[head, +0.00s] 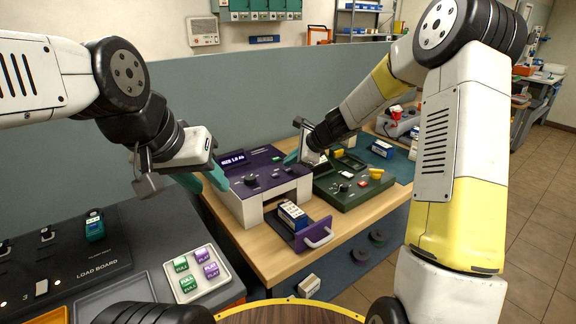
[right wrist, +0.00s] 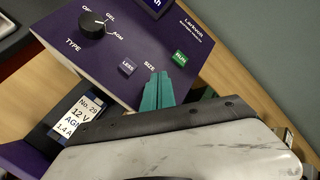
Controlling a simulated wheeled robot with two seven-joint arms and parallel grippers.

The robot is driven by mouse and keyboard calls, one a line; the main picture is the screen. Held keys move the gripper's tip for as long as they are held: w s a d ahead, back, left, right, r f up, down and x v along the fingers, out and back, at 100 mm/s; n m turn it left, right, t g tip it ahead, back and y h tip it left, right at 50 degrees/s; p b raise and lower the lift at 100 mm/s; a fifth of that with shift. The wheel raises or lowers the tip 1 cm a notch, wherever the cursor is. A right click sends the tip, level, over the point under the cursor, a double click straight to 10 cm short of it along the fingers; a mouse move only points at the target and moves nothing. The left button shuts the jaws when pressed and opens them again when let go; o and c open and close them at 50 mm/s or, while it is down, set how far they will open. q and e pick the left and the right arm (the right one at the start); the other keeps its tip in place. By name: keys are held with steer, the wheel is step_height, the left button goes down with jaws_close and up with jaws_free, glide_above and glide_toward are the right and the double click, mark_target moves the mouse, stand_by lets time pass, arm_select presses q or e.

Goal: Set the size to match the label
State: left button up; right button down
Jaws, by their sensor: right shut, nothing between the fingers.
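The purple tester (head: 262,183) stands on the wooden bench, with a lit display (head: 231,160) whose small text I cannot read surely. In the right wrist view its panel shows a TYPE knob (right wrist: 92,25), a LESS button (right wrist: 127,67), the word SIZE and a green RUN button (right wrist: 180,57). A battery (head: 293,215) lies in its open drawer (head: 315,235); its label reads No. 29, 12 V, AGM and 1.4 A, the rest hidden. My right gripper (right wrist: 158,91) is shut and empty, its teal tips over the panel by SIZE. My left gripper (head: 203,180) is open and empty left of the tester.
A green device (head: 355,185) with knobs stands right of the tester. A black load board (head: 95,262) and a white tray (head: 197,274) of green and purple tiles lie at the left. A grey-green partition rises behind the bench.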

mark_target(290, 170)
steer(key=shift+f, duration=0.55)
stand_by(0.5)
stand_by(0.4)
steer(key=shift+r, duration=0.75)
steer(key=shift+r, duration=0.15)
steer(key=shift+r, duration=2.4)
stand_by(0.4)
step_height(290, 170, up, 4)
steer(key=shift+f, duration=0.1)
stand_by(0.5)
